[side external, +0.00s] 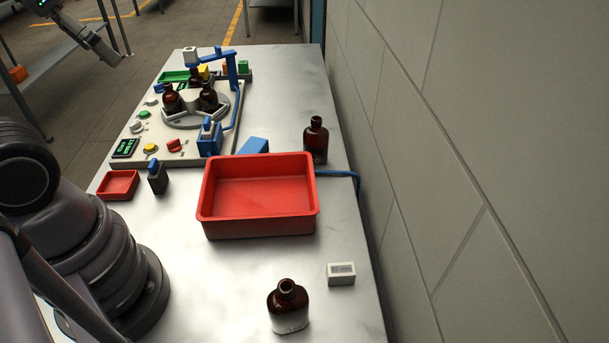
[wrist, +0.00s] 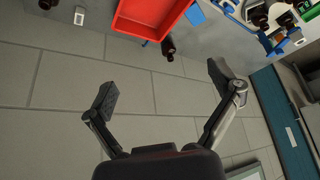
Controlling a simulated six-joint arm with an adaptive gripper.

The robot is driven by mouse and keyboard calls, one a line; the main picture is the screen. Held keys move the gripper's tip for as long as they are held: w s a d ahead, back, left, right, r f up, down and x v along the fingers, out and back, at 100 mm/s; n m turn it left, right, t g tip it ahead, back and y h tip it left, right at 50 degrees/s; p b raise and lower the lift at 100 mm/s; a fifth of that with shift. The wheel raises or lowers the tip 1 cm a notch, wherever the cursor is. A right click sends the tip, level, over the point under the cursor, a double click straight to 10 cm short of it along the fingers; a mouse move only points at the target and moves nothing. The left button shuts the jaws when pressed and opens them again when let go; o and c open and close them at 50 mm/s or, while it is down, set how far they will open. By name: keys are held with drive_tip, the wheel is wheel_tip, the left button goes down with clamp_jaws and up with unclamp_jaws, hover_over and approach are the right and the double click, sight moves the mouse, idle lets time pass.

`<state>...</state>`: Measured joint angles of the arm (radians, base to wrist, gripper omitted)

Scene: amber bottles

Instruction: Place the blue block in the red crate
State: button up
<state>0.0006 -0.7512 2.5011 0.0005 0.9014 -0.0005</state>
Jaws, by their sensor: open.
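The blue block (side external: 254,146) lies on the metal table just behind the red crate, its lower part hidden by the crate's back wall. It also shows beside the crate in the wrist view (wrist: 195,14). The large red crate (side external: 260,226) stands mid-table and its visible floor is empty; part of it shows at the top of the wrist view (wrist: 123,26). My gripper (wrist: 162,88) is open and empty in the wrist view, fingers spread wide, with wall panels seen between them.
An amber bottle (side external: 316,140) stands right of the block, near the wall. Another (side external: 288,308) and a white box (side external: 341,273) are in front of the crate. A machine with several bottles (side external: 190,104) fills the back. A small red tray (side external: 118,185) is left.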

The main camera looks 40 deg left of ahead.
idle(0.3)
drive_tip(key=n+g+y, duration=0.2)
drive_tip(key=n, duration=0.3)
hover_over(251, 148)
drive_tip(key=s, duration=0.2)
drive_tip(key=f, duration=3.4)
drive_tip(key=shift+d, duration=0.4)
drive_tip(key=shift+t, duration=0.3)
drive_tip(key=shift+x, duration=3.15)
drive_tip(key=shift+d+f+m, duration=0.1)
drive_tip(key=shift+f+m, duration=0.15)
drive_tip(key=shift+m, duration=0.05)
drive_tip(key=c, duration=1.3)
